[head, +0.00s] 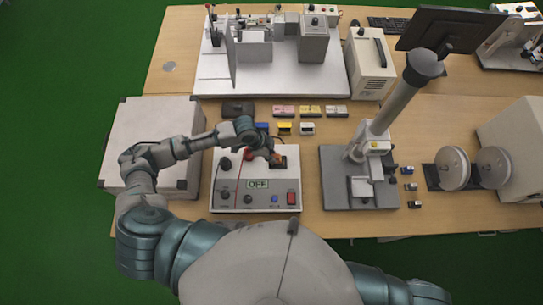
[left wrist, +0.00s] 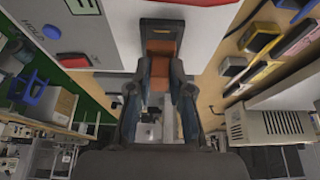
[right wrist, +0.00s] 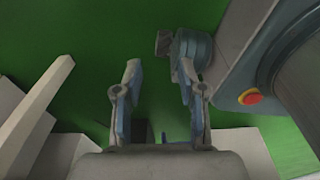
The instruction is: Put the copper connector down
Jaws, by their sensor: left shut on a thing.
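The copper connector (left wrist: 162,62) is an orange-brown block with a dark end, between the fingertips of my left gripper (left wrist: 160,88) in the left wrist view. My left gripper is shut on it. In the head view my left gripper (head: 272,154) is over the upper right of the grey control box (head: 228,184), at a dark patch there, and the connector (head: 278,159) shows as a small orange spot. I cannot tell whether the connector touches the box. My right gripper (right wrist: 156,80) is open and empty over green floor, with its fingers apart.
The box carries a red button (head: 293,198), knobs and an "OFF" label (head: 257,184). Behind it lie small blue, yellow and white connectors (head: 285,128). A grey test stand (head: 360,190) stands to the right, and a white box (head: 150,130) to the left.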

